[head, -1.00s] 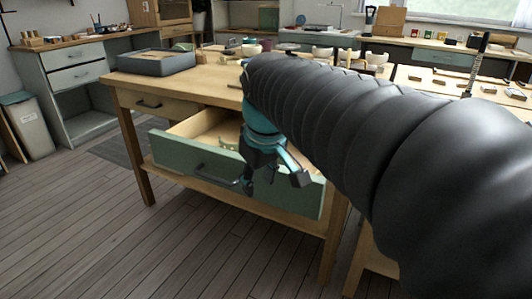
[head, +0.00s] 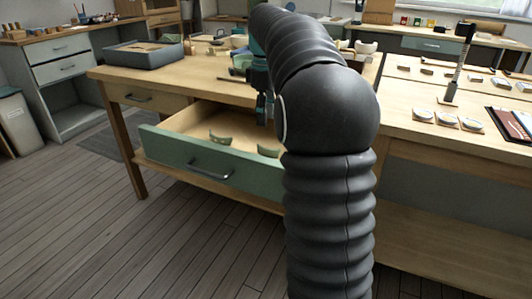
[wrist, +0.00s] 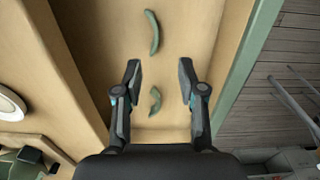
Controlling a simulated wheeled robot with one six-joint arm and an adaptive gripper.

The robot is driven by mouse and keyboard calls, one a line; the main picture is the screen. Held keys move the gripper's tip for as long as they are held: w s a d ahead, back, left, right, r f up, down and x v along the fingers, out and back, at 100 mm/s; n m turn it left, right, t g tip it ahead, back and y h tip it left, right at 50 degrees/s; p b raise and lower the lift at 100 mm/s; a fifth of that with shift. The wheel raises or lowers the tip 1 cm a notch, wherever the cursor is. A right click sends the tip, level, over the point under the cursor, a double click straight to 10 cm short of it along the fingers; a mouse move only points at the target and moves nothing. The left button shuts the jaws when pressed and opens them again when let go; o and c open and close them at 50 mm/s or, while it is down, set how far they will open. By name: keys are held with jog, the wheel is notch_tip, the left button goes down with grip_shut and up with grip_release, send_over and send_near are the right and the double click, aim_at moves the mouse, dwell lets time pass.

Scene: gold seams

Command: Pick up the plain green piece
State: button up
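Two curved green pieces lie apart inside the open drawer (head: 165,150). In the head view one piece (head: 220,138) is near the drawer's middle and the other (head: 268,151) is further right, close to the front panel. In the wrist view a longer piece (wrist: 152,32) lies beyond the fingertips and a shorter one (wrist: 154,101) shows between the fingers. I cannot tell which one is plain. My gripper (wrist: 159,72) is open and empty, pointing down over the drawer. It also shows in the head view (head: 264,108), partly hidden by my arm.
The wooden worktop (head: 185,78) overhangs the drawer's back. A grey tray (head: 143,54) sits on its left end. The green drawer front (head: 190,166) and the drawer sides bound the space around the pieces. A second table (head: 430,140) stands at the right.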

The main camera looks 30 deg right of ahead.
send_over(267, 149)
jog(key=f, duration=0.6)
jog(key=shift+a+b, duration=0.2)
jog(key=shift+b, duration=0.15)
jog(key=shift+w+d+f, duration=0.1)
jog(key=shift+d+f, duration=0.05)
jog(key=shift+f, duration=1.2)
jog(key=shift+d+f, duration=0.1)
jog(key=shift+f, duration=1.25)
grip_shut()
